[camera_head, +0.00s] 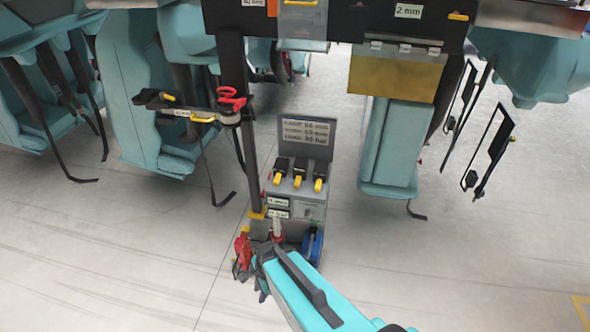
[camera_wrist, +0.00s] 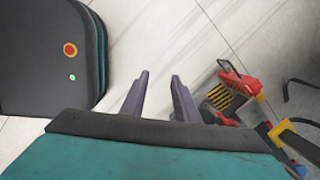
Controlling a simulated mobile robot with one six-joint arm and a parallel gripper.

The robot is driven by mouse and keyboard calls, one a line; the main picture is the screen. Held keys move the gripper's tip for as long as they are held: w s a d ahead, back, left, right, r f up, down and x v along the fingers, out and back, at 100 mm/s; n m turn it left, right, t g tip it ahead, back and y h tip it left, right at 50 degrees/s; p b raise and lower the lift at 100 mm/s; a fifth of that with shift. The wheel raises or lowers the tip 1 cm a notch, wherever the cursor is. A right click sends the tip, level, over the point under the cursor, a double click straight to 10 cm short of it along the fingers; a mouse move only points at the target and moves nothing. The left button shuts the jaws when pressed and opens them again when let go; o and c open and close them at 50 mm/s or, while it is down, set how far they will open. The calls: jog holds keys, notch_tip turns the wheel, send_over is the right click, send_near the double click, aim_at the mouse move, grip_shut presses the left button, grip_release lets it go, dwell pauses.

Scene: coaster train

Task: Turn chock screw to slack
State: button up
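A red device (camera_head: 243,250), which may be the chock with its screw, stands low at the foot of the dark post. It also shows right of my fingers in the wrist view (camera_wrist: 238,82), with a red top part and a yellow-and-black striped panel. I cannot make out the screw itself or its setting. In the wrist view my gripper (camera_wrist: 159,82) has its two dark fingers apart, with only pale floor between them. The red device lies to their right, apart from them. In the head view my gripper (camera_head: 262,272) is beside the device, with the fingertips hard to see.
A grey cart (camera_head: 310,208) with yellow-handled tools and a sign panel stands behind my gripper. A dark post (camera_head: 236,120) carries a clamp-like arm with a red handle (camera_head: 232,98). Teal seats (camera_head: 140,100) hang left and right. Floor at front left is clear.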

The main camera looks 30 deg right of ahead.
jog(key=s+d+f+n+g+h, duration=0.1)
jog(key=s+f+n+g, duration=0.2)
jog(key=s+n, duration=0.6)
jog(key=s+f+n+g+h, duration=0.1)
jog(key=s+f+n+g, duration=0.2)
jog(key=s+n, duration=0.6)
jog(key=shift+s+d+n+g, duration=0.3)
jog(key=shift+s+d+n, duration=0.1)
jog(key=shift+s, duration=0.65)
